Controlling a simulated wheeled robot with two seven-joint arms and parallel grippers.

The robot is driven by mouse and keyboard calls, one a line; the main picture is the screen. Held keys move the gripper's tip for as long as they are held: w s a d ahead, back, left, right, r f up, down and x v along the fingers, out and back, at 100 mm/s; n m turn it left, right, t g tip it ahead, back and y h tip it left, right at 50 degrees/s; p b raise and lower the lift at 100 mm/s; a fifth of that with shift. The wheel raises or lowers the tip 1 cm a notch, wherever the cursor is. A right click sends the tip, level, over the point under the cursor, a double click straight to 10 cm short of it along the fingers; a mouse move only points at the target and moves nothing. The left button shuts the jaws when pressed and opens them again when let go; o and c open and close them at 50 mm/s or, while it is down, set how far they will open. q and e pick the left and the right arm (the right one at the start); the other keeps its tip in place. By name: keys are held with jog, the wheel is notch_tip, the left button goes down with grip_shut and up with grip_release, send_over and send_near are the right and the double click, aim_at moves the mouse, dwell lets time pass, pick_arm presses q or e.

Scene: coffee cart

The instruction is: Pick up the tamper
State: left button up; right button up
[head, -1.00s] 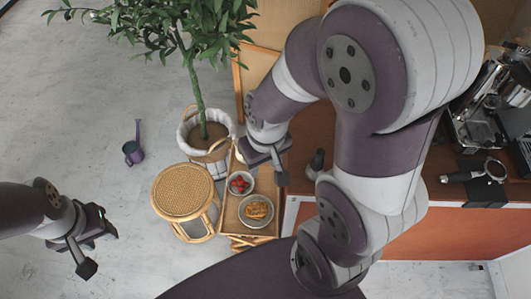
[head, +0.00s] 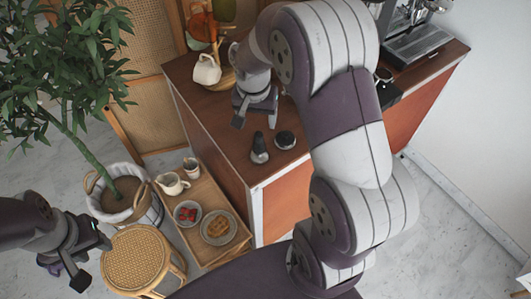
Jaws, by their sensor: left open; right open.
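The tamper (head: 259,148), with a dark handle and a rounded lower end, stands on the brown counter top (head: 225,125) near its front edge. My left gripper (head: 92,262) is open and empty at the lower left, over the stool and floor side, far from the tamper.
A white pitcher (head: 207,70) stands at the counter's back left. A coffee machine (head: 415,42) and portafilter (head: 384,75) are at the right, partly behind my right arm. A wooden side table (head: 205,192) with dishes, a rattan stool (head: 137,258) and a potted plant (head: 118,200) stand left.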

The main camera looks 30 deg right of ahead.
aim_at(259, 139)
jog(key=f+p, duration=0.1)
jog(key=f, duration=0.3)
jog(key=w+f+p, duration=0.1)
jog(key=f, duration=0.2)
jog(key=d+f, duration=0.1)
jog(key=f, duration=0.3)
jog(key=shift+w+f+p, duration=0.15)
jog(key=shift+f+p, duration=0.15)
jog(key=shift+p, duration=0.1)
jog(key=c, duration=1.2)
jog(key=shift+r, duration=0.15)
